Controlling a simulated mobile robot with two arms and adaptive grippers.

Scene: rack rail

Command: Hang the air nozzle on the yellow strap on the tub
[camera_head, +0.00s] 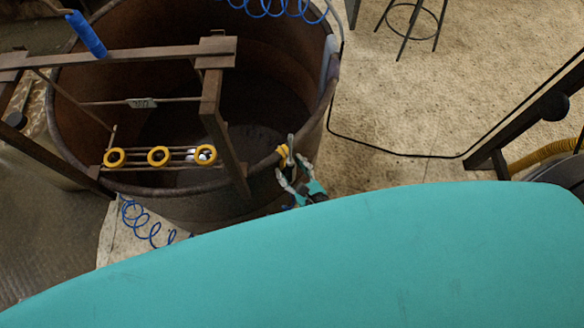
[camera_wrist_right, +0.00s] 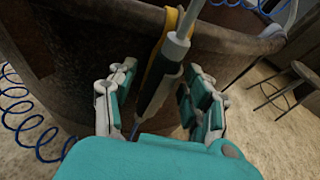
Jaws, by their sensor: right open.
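The rusty tub (camera_head: 325,110) stands at the upper left of the head view, and its wall (camera_wrist_right: 70,60) fills the upper left of the right wrist view. A yellow strap (camera_head: 283,151) hangs at its rim; it also shows in the wrist view (camera_wrist_right: 153,72). The air nozzle (camera_wrist_right: 150,97), with a grey tube and dark body, is upright at the strap, its tube crossing the strap. I cannot tell whether it rests in the loop. My right gripper (camera_head: 293,173) is open, one finger on each side of the nozzle (camera_wrist_right: 160,75). My left gripper is out of view.
A rusty frame (camera_head: 211,105) crosses the tub and bears a rack with yellow rings (camera_head: 158,156). Blue coiled hose (camera_head: 148,225) lies below the tub. A stool (camera_head: 412,20) stands at the back, and a black cable (camera_head: 390,152) crosses the open floor on the right.

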